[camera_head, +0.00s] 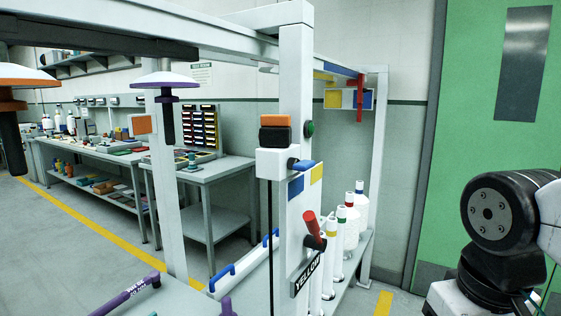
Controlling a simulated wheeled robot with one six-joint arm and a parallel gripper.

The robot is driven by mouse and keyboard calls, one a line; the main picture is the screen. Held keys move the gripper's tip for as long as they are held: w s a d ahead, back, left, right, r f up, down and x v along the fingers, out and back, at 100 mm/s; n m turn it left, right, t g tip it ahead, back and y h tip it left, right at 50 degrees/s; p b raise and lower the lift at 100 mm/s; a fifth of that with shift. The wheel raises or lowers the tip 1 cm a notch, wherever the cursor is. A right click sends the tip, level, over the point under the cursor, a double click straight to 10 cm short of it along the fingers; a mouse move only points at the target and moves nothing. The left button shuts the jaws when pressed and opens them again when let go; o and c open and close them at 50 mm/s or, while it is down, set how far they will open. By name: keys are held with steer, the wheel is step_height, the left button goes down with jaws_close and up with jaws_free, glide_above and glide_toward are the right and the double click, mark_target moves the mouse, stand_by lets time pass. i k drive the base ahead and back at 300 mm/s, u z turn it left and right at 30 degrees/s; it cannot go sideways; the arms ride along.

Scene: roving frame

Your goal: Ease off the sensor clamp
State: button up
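No part is labelled as the sensor clamp, so I cannot tell for sure which one it is. On the white front post, a white block (277,164) carries an orange-and-black piece (275,129) on top and a short blue lever (304,165) at its right. A green button (310,129) sits on the post's right side. My arm's dark joint shows at the right edge; my gripper is not in view.
White bottles (352,226) with coloured caps stand on a shelf behind the post. Mushroom-shaped knobs (165,82) hang from the overhead beam. A purple handle (128,294) is at the lower left. Workbenches (205,172) stand behind; a green door (480,140) is at right.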

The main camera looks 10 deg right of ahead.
mark_target(293, 163)
steer(key=z, duration=1.35)
steer(key=i, duration=1.65)
steer(key=u, duration=3.1)
